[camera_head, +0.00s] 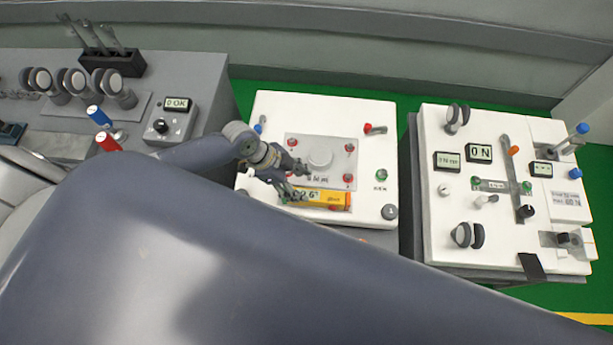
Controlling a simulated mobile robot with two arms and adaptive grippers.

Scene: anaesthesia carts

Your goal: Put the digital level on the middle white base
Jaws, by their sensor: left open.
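The digital level (331,199) is a small yellow-orange box with a pale display. It lies on the front part of the middle white base (376,145), just in front of a grey panel with a round knob. My left gripper (291,183) is over the base at the left end of the level, with its fingers open. It hides part of the level's left end; whether the fingers touch it I cannot tell. My right gripper is not in view.
A second white cart (455,205) with displays, knobs and handles stands at the right. A grey console (185,75) with levers and dials stands at the left. My large arm link covers the foreground. Green floor shows between the carts.

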